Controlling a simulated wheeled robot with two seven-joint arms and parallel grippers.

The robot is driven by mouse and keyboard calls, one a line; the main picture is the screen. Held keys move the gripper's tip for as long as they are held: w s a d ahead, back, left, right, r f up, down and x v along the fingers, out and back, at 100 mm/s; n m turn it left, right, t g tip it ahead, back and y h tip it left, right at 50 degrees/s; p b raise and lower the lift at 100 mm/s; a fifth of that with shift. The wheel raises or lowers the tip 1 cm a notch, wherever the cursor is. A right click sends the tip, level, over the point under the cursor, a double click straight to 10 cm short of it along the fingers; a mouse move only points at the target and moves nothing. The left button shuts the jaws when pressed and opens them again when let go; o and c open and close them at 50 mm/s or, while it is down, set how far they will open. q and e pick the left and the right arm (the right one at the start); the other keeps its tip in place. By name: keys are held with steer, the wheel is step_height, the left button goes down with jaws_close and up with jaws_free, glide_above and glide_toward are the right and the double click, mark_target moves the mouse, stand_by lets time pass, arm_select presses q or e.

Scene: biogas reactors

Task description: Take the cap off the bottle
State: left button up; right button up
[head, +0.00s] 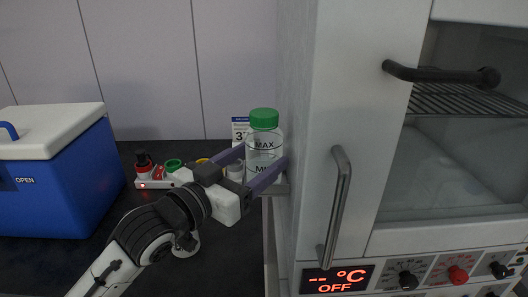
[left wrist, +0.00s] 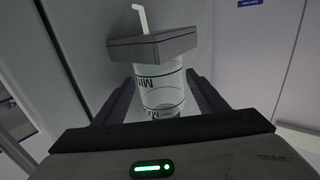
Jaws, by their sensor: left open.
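A clear bottle (head: 264,148) with MAX and MIN marks stands upright against the side of the white oven. Its green cap (head: 264,118) is on its top. My left gripper (head: 264,165) is open, with one finger on each side of the bottle's body, below the cap. I cannot tell whether the fingers touch the bottle. My right gripper is not in view.
The white oven (head: 350,60) with handles stands close on the right. A grey block (left wrist: 152,45) adjoins the bottle's base. A blue cooler (head: 50,195) stands at the left. A rack with several coloured caps (head: 150,183) lies behind my left arm. Dark counter is free between them.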

mark_target(252, 145)
arm_select(q)
steer(key=c, duration=0.9)
steer(key=shift+r, duration=0.1)
steer(key=shift+c, duration=1.2)
steer(key=shift+r, duration=0.1)
steer(key=shift+r, duration=0.2)
step_height(252, 145, up, 3)
steer(key=shift+f, duration=0.1)
steer(key=p+v, duration=0.4)
steer(key=v, duration=1.4)
